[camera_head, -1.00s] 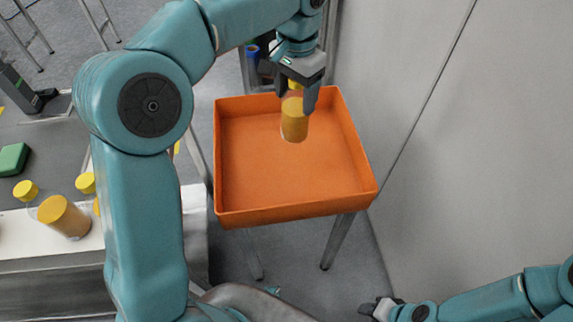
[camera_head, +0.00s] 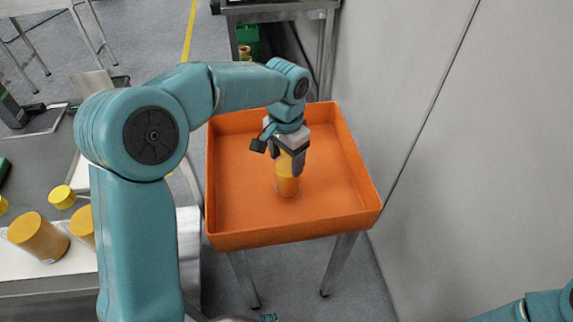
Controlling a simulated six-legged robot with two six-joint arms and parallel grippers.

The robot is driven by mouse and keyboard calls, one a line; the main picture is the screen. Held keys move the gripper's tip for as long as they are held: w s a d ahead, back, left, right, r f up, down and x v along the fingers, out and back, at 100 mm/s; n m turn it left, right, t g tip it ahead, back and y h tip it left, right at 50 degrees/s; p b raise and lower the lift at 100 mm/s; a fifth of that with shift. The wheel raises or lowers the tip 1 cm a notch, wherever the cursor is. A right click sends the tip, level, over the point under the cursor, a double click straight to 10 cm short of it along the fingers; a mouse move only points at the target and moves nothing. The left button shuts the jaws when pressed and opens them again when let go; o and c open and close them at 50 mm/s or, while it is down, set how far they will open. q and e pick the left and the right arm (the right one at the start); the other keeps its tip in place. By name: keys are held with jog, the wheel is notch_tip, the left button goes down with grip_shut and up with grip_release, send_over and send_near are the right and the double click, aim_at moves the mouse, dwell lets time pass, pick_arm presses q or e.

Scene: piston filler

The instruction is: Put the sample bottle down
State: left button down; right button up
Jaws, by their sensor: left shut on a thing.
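The sample bottle (camera_head: 287,184) is an amber-orange cylinder, upright inside the orange tray (camera_head: 300,235). My left gripper (camera_head: 284,160) is shut on its upper part from above, and the fingers hide the bottle's top. The bottle's lower end appears at or very near the tray floor; I cannot tell whether it touches. The tray is otherwise empty and rests on a stand with metal legs. My right arm shows only as a link at the lower right corner, and its gripper is out of the picture.
A bench at the left holds several bottles with yellow caps, such as one amber bottle (camera_head: 38,237). A grey wall (camera_head: 470,170) runs close along the tray's right side. A metal table (camera_head: 280,12) stands behind the tray. Bare tray floor surrounds the held bottle.

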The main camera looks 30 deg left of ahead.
pick_arm(q)
jog(key=shift+w+f, duration=0.1)
jog(key=shift+f, duration=1.1)
jog(key=shift+c, duration=0.8)
grip_release()
jog(key=shift+f, duration=0.1)
jog(key=shift+r, duration=0.35)
notch_tip(320, 180, up, 12)
jog(key=shift+f+p, duration=0.1)
jog(key=shift+p, duration=0.95)
